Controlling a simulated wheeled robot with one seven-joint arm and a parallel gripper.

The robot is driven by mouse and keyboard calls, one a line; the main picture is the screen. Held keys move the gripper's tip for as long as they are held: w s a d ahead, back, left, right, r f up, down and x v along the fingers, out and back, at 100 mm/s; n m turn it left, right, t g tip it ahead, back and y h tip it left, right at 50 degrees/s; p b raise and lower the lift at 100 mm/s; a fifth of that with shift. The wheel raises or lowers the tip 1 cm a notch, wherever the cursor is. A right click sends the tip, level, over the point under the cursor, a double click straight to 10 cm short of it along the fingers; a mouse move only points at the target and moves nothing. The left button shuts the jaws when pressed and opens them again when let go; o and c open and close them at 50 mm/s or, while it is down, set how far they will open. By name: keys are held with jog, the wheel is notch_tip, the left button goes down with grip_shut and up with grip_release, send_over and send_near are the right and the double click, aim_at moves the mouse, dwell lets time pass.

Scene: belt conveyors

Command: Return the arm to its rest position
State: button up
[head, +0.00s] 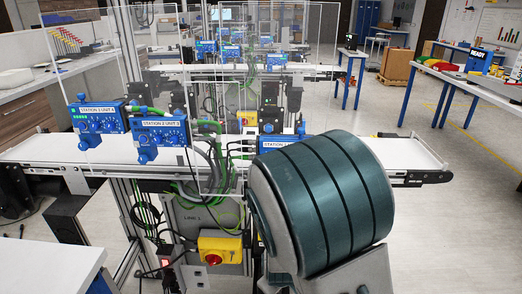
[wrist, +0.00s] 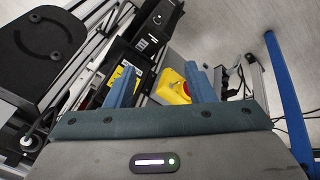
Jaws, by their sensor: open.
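My gripper (wrist: 161,84) shows in the wrist view with its two blue fingers apart and nothing held between them. Beyond the fingers are a yellow switch box (wrist: 172,87) with a red knob and dark equipment. They appear below the gripper, but the distance is hard to tell. In the head view my arm (head: 325,205) fills the lower right centre as a large teal, banded cylinder in front of the conveyor. My gripper cannot be made out there.
A white belt conveyor (head: 400,153) runs across, partly behind my arm. Blue station units (head: 160,137), clear panels and hanging cables stand along it. The yellow switch box (head: 220,247) is mounted below. A white table (head: 45,268) is at lower left. Floor at right (head: 465,225) is clear.

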jog(key=s+d+r+m+g, duration=0.1)
jog(key=s+d+r+m, duration=0.3)
jog(key=r, duration=0.5)
jog(key=s+d+r+m+g, duration=0.1)
jog(key=s+d+r+m, duration=0.3)
jog(key=s+d+r, duration=0.2)
notch_tip(320, 180, up, 5)
jog(key=s, duration=0.2)
jog(key=shift+s+f+m+p, duration=0.2)
jog(key=shift+s+m+p, duration=0.1)
jog(key=shift+s, duration=0.05)
